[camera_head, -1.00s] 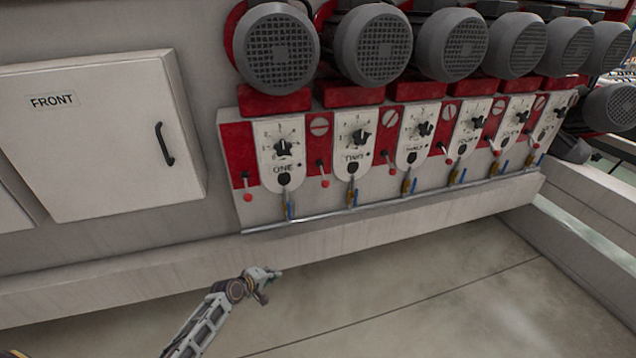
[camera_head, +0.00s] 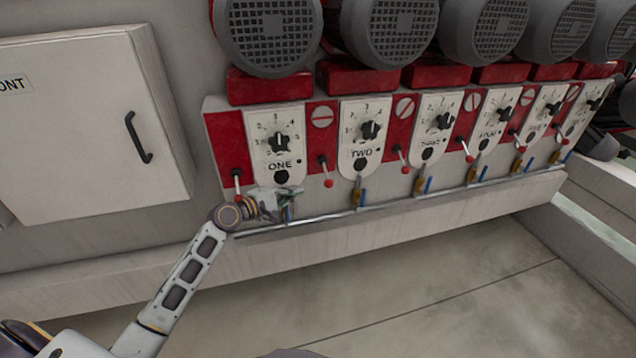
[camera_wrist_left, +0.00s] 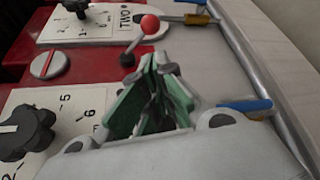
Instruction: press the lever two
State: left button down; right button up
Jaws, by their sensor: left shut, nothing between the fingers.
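The panel labelled TWO (camera_head: 365,140) is on the machine front, right of the panel labelled ONE (camera_head: 279,145). A small lever (camera_head: 327,172) with a red ball end stands between them, on the red strip left of TWO. My left gripper (camera_head: 296,193) is in front of the lower part of panel ONE, left of that lever and a little lower. In the left wrist view its green fingers (camera_wrist_left: 152,75) are together and empty, and the lever's red ball (camera_wrist_left: 150,23) shows just beyond their tips, apart from them. My right gripper is not in view.
Another red-ball lever (camera_head: 238,185) stands close left of my gripper. A metal rail (camera_head: 330,216) and small valves with blue handles (camera_head: 362,197) run below the panels. Grey motors (camera_head: 390,35) overhang above. The floor in front (camera_head: 430,290) is clear.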

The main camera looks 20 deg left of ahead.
aim_at(327, 178)
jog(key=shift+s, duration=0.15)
pick_arm(q)
jog(key=shift+x, duration=5)
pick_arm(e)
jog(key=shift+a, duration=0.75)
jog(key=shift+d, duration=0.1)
